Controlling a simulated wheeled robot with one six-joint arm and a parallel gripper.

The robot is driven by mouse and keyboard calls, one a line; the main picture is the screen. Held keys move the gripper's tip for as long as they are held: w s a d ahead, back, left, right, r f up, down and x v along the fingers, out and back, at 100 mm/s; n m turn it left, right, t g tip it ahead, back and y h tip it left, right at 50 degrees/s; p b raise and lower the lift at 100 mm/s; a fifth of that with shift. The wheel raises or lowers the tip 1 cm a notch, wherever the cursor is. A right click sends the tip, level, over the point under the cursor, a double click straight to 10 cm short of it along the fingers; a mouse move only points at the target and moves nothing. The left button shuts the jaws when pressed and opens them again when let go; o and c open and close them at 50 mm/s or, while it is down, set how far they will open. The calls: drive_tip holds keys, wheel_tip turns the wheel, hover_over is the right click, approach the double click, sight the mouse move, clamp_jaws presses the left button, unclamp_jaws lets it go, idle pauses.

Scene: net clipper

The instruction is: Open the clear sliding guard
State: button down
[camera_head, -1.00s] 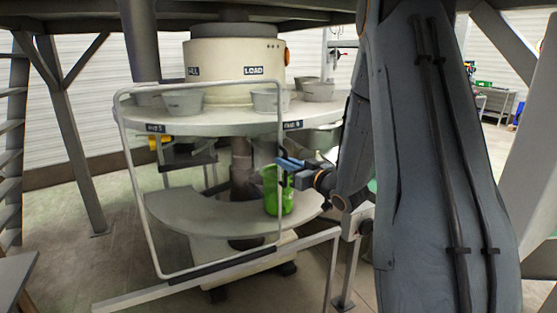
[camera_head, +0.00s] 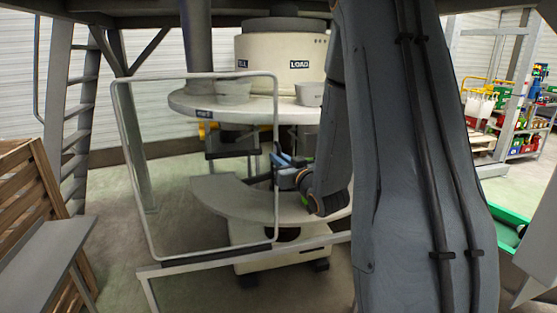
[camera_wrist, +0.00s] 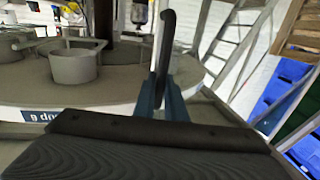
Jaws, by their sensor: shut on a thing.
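The clear sliding guard is a see-through panel in a pale rounded frame (camera_head: 190,76), standing on a rail in front of the round machine (camera_head: 290,65). It covers the left part of the round table, whose right part lies beyond the guard's right edge. My gripper (camera_head: 280,160) is at that right edge, about mid-height. In the wrist view, its blue fingers (camera_wrist: 160,100) are shut around a dark upright bar (camera_wrist: 167,35), which seems to be the guard's handle. The contact itself is partly hidden.
Grey bowls (camera_head: 232,92) stand on the round table (camera_head: 185,103); one shows closer in the wrist view (camera_wrist: 74,66). The rail (camera_head: 190,265) runs below the guard. A wooden pallet-like stack (camera_head: 25,180) and ladder (camera_head: 85,110) stand left. My arm hides the right side.

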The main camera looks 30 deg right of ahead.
drive_tip(key=c, duration=1.8)
unclamp_jaws()
drive_tip(key=shift+s, duration=0.1)
drive_tip(key=s+b, duration=0.2)
drive_tip(key=s, duration=0.5)
drive_tip(key=shift+s+a, duration=0.1)
drive_tip(key=shift+s, duration=0.25)
